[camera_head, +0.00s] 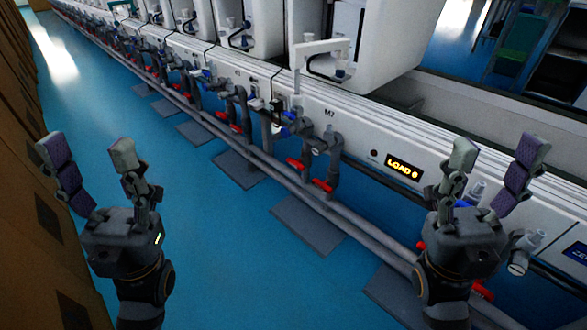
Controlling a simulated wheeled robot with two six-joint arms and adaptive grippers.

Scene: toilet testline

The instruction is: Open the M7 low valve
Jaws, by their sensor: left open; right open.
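The M7 label (329,113) is on the white rail of the test line, near the middle of the view. Below it, grey pipes come down with two red valve handles, one at the right (322,185) and one a little further left (296,164). I cannot tell for certain which is the M7 low valve. My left gripper (90,162) is open and empty at the left, over the floor and well away from the valves. My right gripper (493,162) is open and empty at the right, in front of the rail, apart from the M7 handles.
A lower pipe (350,216) runs along the line near the floor. A lit display reading LOAD 6 (404,169) is on the rail. White toilets (365,50) stand above. Brown boxes or panels (25,200) line the left. The blue floor (190,215) between is clear.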

